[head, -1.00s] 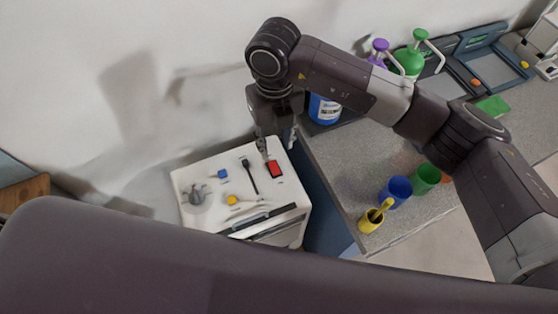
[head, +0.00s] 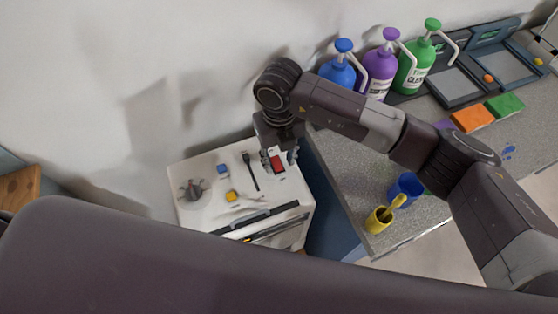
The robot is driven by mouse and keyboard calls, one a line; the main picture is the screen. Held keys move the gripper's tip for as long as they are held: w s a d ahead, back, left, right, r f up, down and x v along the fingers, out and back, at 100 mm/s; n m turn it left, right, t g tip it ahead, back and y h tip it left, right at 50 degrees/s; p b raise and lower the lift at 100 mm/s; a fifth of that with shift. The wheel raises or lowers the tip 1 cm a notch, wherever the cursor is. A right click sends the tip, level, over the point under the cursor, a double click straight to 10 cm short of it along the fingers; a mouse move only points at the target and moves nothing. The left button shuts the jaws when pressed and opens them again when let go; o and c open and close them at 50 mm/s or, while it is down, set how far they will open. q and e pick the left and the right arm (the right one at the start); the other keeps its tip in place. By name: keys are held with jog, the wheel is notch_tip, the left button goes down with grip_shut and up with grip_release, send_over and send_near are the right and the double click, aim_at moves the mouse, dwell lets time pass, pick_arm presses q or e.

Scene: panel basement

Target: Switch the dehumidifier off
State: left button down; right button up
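The dehumidifier (head: 215,215) appears to be the white box against the wall, left of the counter. Its top panel carries a red switch (head: 278,164) in a dark frame near the right side. A grey round knob (head: 194,190), a blue button (head: 222,169), a yellow button (head: 232,196) and a black lever (head: 251,172) share the panel. My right gripper (head: 279,159) points down over the red switch, open and empty, its fingertips apart on either side of it in the picture. Whether it touches the panel cannot be told. My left gripper is not in view.
The speckled counter (head: 345,185) adjoins on the right. The wall is close behind the dehumidifier.

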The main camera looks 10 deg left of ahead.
jog(key=shift+f, duration=1.15)
grip_shut()
jog(key=shift+w+a+f+b, duration=0.1)
jog(key=shift+w+f+b, duration=0.05)
jog(key=shift+b, duration=0.35)
jog(key=g+b, duration=0.1)
jog(key=b, duration=0.1)
jog(key=g+h+b, duration=0.1)
jog(key=b, duration=0.1)
jog(key=shift+w+a, duration=0.15)
jog(key=shift+w, duration=0.05)
jog(key=shift+r+g+h+b, duration=0.3)
jog(key=shift+h+b, duration=0.1)
jog(key=shift+b, duration=0.45)
jog(key=shift+r, duration=0.1)
